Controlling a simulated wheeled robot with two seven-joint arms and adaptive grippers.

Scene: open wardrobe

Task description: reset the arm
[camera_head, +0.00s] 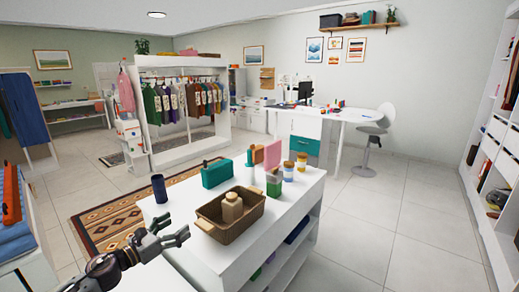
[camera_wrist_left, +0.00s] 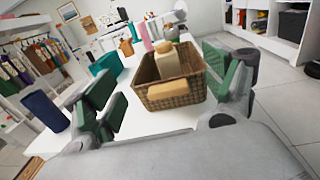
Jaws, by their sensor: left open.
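My left gripper (camera_head: 176,236) is open and empty in the head view, at the front left edge of the white island counter. It is just left of a brown wicker basket (camera_head: 233,231) and apart from it. The left wrist view shows its green-padded fingers (camera_wrist_left: 172,98) spread wide, with the basket (camera_wrist_left: 168,100) beyond and between them. A beige bottle (camera_head: 232,208) stands in the basket, and it also shows in the left wrist view (camera_wrist_left: 181,62). My right gripper is not in view.
A clothes rack (camera_head: 180,100) and a desk (camera_head: 325,116) stand behind. Open floor (camera_head: 390,230) lies right of the counter.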

